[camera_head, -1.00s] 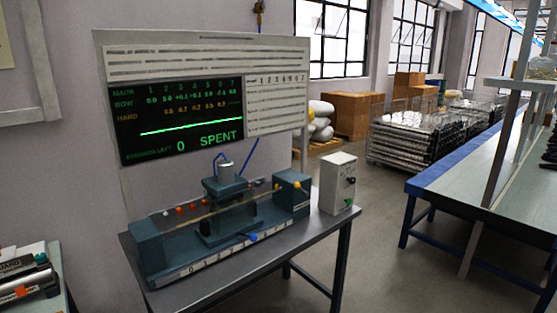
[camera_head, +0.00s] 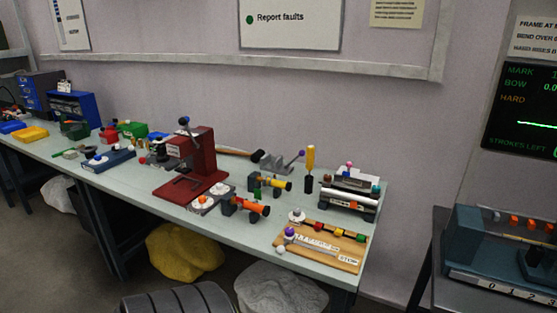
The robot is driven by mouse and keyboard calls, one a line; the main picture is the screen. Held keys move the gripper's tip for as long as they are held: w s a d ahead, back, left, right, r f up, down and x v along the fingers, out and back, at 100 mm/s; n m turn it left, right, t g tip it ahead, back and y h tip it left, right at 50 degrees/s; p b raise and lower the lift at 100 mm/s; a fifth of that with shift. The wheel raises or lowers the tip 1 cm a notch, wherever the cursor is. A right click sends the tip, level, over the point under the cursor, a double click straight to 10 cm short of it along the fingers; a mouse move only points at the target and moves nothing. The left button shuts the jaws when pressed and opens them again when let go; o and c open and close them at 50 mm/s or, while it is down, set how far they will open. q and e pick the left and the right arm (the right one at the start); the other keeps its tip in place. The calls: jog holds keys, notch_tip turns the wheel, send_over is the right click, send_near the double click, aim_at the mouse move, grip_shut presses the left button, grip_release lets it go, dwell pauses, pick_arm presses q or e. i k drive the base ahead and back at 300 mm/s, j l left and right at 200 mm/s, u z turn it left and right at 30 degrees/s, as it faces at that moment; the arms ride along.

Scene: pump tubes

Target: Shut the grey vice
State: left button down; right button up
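A small grey metal device (camera_head: 279,162) with a raised handle ending in a purple knob (camera_head: 301,154) stands at the back of the pale workbench. It looks like the grey vice, but it is too small to be sure or to tell how far its jaws are apart. Neither of my grippers is in view.
A yellow sack (camera_head: 185,252) lies below. The machine table (camera_head: 445,290) stands at right.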

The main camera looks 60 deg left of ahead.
aim_at(302, 152)
jog(key=u, duration=1.95)
